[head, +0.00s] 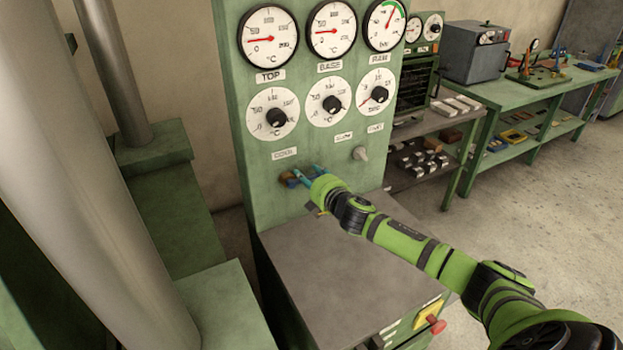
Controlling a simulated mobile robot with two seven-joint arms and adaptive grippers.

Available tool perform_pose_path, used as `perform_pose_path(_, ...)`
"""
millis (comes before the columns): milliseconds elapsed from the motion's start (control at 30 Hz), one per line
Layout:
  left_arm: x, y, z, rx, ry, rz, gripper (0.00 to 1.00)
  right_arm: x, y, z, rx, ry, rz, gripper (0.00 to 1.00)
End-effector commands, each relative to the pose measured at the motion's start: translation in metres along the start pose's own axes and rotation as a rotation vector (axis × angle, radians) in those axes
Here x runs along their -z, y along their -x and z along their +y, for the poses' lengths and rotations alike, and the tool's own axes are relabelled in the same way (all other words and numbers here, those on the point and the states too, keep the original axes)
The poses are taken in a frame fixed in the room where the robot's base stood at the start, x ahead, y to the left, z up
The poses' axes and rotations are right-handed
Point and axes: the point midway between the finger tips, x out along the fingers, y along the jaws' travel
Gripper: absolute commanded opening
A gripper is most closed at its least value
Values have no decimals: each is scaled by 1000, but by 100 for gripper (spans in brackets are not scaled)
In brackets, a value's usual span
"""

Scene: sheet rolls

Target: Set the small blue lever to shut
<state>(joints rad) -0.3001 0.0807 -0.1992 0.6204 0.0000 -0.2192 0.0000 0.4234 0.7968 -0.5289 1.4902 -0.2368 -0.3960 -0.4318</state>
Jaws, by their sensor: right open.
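The green control panel (240,130) stands in front of me. Low on its left side, below a small white label (284,153), is a small blue and brown piece (289,179) that looks like the blue lever. My right gripper (304,177) is at this piece, reaching in from the right, and covers part of it. The gripper is open, but its fingers are small in the view. I cannot tell whether they touch the lever, nor which way the lever is set. My left gripper is out of view.
Dials and black knobs (333,104) fill the panel above. A pale knob (360,153) sits right of the gripper. A grey top (330,270) lies below, with a red button (436,324) at its front. Thick metal columns (65,170) stand at left.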

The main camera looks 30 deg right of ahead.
Motion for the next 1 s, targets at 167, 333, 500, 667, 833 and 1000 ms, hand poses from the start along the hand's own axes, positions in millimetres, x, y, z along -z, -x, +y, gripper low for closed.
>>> perform_pose_path(167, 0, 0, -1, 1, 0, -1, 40, 0, 10, -2, 3, 1, 0, 46)
perform_pose_path(333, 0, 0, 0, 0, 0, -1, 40, 0, 38, -3, 4, 3, 3, 46)
perform_pose_path(500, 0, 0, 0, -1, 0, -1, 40, 0, 72, -3, 5, 2, 1, 46)
perform_pose_path(667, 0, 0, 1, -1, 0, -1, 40, 0, 97, -2, 4, 2, 1, 46)
perform_pose_path(833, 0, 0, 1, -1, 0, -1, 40, -1, 112, -1, 2, 1, -2, 46)
perform_pose_path(1000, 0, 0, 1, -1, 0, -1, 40, -1, 119, 0, 1, 1, -1, 46)
